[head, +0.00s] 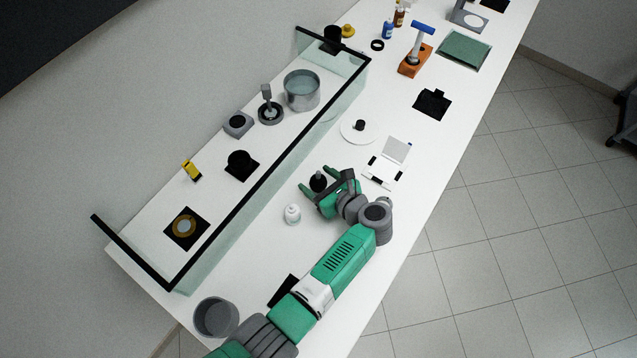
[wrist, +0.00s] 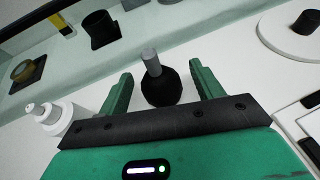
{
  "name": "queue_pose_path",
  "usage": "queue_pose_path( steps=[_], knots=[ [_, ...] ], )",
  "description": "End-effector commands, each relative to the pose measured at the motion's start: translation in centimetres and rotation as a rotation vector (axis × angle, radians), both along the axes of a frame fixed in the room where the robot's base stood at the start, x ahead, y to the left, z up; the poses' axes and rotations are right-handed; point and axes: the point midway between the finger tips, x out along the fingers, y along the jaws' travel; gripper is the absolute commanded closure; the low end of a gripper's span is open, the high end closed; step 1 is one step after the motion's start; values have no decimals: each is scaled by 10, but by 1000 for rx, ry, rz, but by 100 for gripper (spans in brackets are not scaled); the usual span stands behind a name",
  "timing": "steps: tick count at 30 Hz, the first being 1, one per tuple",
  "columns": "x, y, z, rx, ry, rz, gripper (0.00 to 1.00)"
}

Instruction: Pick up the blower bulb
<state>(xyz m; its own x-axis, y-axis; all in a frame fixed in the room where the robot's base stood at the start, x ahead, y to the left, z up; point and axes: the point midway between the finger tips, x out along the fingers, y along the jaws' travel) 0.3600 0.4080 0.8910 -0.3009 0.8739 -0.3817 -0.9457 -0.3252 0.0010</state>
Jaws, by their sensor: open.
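The blower bulb (head: 318,182) is a round black bulb with a grey nozzle, on the white bench in front of the glass screen. In the wrist view the blower bulb (wrist: 162,86) lies between my two green fingers, its nozzle pointing up and away. My gripper (head: 318,178) is open around the bulb. In the wrist view my gripper (wrist: 160,82) shows a gap on each side of the bulb, so neither finger seems to touch it.
A small white bottle (head: 292,214) stands close to my gripper, at its left. A white disc with a black knob (head: 359,127) and a white open case (head: 388,163) lie to the right. The glass screen (head: 270,180) with its black top edge runs along behind the bulb.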

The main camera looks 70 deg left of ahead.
Motion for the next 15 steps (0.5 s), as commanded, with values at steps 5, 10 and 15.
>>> queue_pose_path(
  steps=[5, 10, 15],
  knots=[
    [0, 2, 0, 0, 0, -1, 34],
    [0, 1, 0, 0, -1, 0, 58],
    [0, 1, 0, 0, -1, -1, 75]
  ],
)
